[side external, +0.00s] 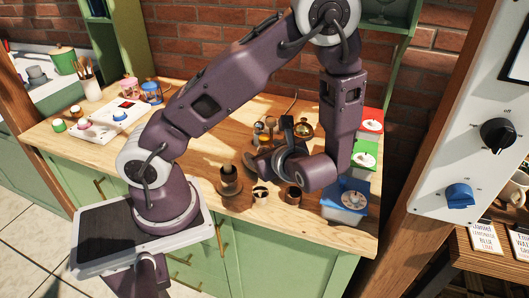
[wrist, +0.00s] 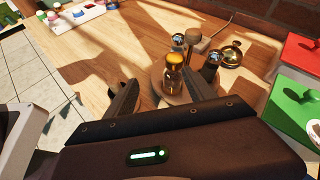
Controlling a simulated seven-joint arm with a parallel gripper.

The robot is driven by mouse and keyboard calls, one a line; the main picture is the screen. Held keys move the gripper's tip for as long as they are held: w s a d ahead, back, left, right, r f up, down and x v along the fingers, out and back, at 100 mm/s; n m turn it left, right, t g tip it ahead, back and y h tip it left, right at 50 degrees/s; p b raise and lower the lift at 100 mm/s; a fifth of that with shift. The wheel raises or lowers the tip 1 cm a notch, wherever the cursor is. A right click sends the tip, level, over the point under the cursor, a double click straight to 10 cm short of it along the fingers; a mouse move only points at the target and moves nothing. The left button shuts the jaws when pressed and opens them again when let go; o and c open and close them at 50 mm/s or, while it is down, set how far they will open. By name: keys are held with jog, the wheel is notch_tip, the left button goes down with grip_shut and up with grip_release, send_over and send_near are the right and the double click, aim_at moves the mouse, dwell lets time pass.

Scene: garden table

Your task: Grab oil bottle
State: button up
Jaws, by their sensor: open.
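A small clear glass bottle with a gold cap (wrist: 173,75) stands upright on a round wooden tray (wrist: 158,84). A dark bottle with a silvery cap (wrist: 211,64) and another silver-capped container (wrist: 179,43) stand close to it. I cannot tell from labels which one is the oil bottle. My gripper (wrist: 160,80) is open and empty, with one finger left of the gold-capped bottle and the other at its right. In the side view the bottle group (side external: 264,128) is just behind my gripper, which partly hides the tray.
Red (side external: 371,121), green (side external: 365,153) and blue (side external: 348,198) boxes line the right end of the wooden counter (side external: 190,112). Small dark cups (side external: 293,194) stand at the front. The counter left of the bottles is mostly clear.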

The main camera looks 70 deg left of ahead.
jog(key=f+m, duration=0.1)
jog(key=w+f+m+t, duration=0.1)
jog(key=f, duration=0.1)
jog(key=w+f+m+t+y, duration=0.1)
jog(key=m, duration=0.1)
jog(key=shift+w+a+f, duration=0.2)
jog(key=shift+a+f, duration=0.1)
jog(key=shift+a, duration=0.05)
jog(key=x, duration=0.6)
jog(key=shift+s+a+f, duration=0.1)
jog(key=shift+s+a, duration=0.15)
jog(key=shift+a, duration=0.05)
jog(key=shift+c, duration=0.4)
grip_shut()
